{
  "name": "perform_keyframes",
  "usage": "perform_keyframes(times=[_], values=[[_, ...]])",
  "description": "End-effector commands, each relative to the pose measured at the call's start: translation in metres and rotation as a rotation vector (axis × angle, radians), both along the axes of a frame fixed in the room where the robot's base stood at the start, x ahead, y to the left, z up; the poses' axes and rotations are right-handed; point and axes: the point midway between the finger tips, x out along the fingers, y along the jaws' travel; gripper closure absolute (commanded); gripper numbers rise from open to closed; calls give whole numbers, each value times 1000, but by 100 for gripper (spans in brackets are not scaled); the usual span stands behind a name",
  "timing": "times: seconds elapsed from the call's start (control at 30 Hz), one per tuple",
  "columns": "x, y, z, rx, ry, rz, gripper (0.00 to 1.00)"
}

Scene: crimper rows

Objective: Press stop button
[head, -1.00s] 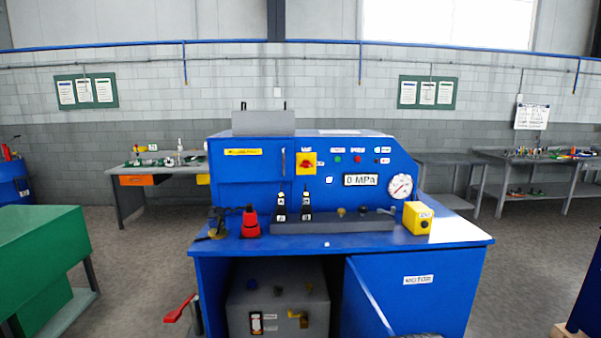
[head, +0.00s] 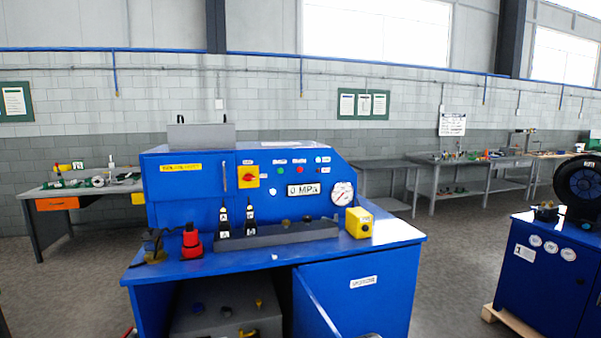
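A blue hydraulic bench (head: 180,218) stands ahead of me. Its upright panel carries a small green button (head: 282,173), a small red button (head: 299,171), and a yellow plate with a red rotary switch (head: 248,177). The button labels are too small to read. A display (head: 303,190) reads 0 MPA, beside a round white gauge (head: 342,193). A yellow box (head: 359,222) sits on the bench top at the right; its top face is hard to make out.
A blue cabinet with gauges (head: 555,270) stands on a pallet at the right. Grey worktables (head: 385,165) line the back wall. The bench's lower front door (head: 330,300) stands partly open. Floor between bench and cabinet is clear.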

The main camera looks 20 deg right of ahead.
Motion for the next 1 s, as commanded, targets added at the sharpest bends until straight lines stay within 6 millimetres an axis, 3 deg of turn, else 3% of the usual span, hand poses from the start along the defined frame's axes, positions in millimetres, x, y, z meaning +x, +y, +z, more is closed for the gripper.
perform_keyframes(times=[0.07, 0.4, 1.0], values=[[0, 0, 0, 0, 0, 0, 67], [0, 0, 0, 0, 0, 0, 100], [0, 0, 0, 0, 0, 0, 100]])
